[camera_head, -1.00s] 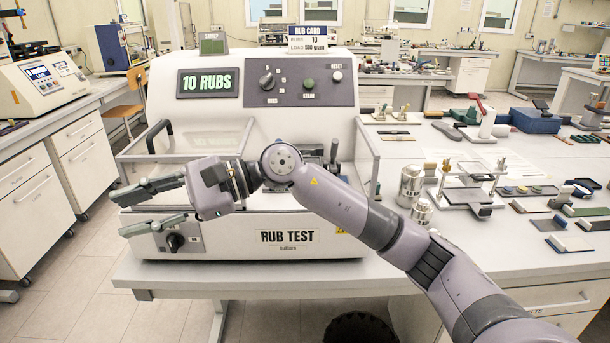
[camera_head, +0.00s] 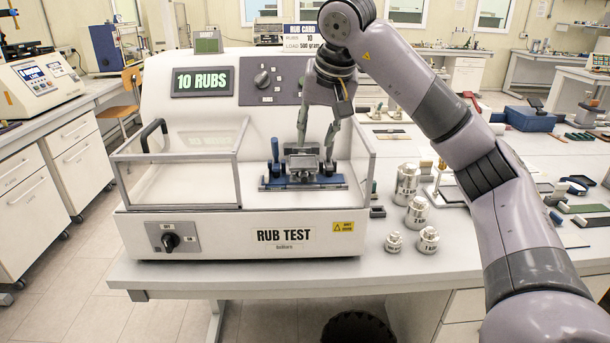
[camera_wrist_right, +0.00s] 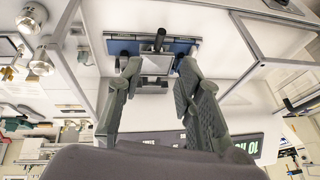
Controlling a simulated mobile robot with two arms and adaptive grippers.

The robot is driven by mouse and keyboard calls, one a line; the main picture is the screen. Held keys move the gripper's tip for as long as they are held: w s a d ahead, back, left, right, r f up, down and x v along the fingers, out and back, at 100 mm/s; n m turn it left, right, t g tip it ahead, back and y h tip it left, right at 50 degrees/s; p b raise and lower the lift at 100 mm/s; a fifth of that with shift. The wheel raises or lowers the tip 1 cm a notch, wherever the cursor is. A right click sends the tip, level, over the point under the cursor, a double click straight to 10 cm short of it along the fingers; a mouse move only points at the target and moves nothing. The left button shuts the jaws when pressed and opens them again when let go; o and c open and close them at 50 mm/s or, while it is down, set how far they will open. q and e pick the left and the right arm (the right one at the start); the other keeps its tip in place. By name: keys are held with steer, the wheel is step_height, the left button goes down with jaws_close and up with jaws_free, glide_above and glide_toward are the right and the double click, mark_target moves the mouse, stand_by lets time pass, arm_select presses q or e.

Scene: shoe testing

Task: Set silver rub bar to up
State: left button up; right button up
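The white rub test machine (camera_head: 150,222) stands on the bench, with a clear-walled bay in front. In the bay a small silver piece (camera_head: 303,163), which looks like the rub bar, sits on a blue base (camera_head: 333,181) with a dark blue upright handle (camera_head: 275,153) at its left. My right gripper (camera_head: 316,147) points down over it, fingers spread. In the right wrist view the fingertips (camera_wrist_right: 158,70) are on either side of the silver piece (camera_wrist_right: 156,64), with visible gaps. I cannot tell its exact tilt. My left gripper is not in view.
Several silver weights (camera_head: 416,213) stand right of the machine. A clear guard with a black handle (camera_head: 153,134) stands left of the blue base. A dark knob (camera_head: 170,241) is on the lower front. The display (camera_head: 203,81) reads 10 RUBS. My right arm crosses over the bench at right.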

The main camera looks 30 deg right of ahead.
mark_target(305, 176)
steer(key=p+x, duration=0.1)
steer(key=x, duration=1.2)
steer(key=shift+f, duration=0.15)
steer(key=shift+c, duration=0.3)
jaws_close()
